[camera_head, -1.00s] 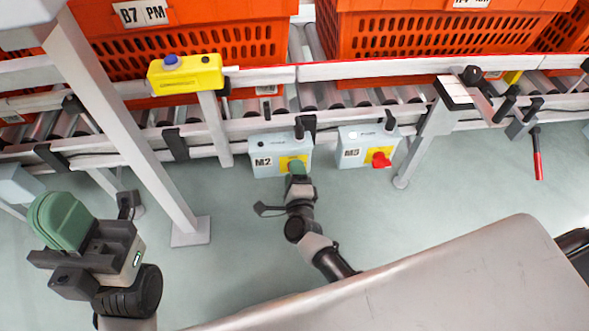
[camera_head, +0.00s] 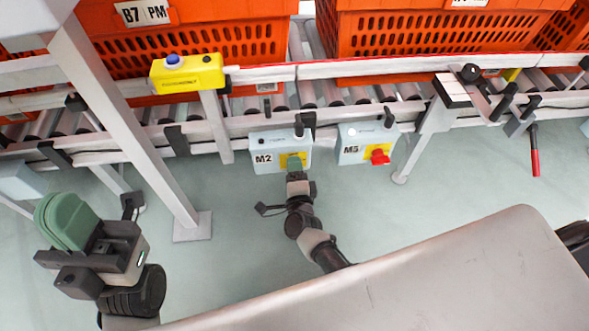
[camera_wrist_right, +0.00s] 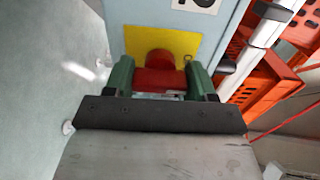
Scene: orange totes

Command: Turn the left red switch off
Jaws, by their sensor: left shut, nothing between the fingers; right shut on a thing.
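The left control box, M2 (camera_head: 264,144), is pale blue with a yellow plate and hangs on the conveyor's front rail. My right gripper (camera_head: 294,164) is at its plate and hides the left red switch in the head view. In the right wrist view, the red switch (camera_wrist_right: 159,72) sits on the yellow plate (camera_wrist_right: 190,42) between the green fingers of my right gripper (camera_wrist_right: 159,80), which are shut on it. My left gripper (camera_head: 66,222), with green fingers, is shut and empty at the lower left, away from the boxes.
Box M3 (camera_head: 352,148) with its own red switch (camera_head: 379,156) hangs just to the right. A yellow box with a blue button (camera_head: 187,73) stands on a post. Orange totes (camera_head: 215,47) sit on the roller conveyor. A white post (camera_head: 135,115) stands between my arms.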

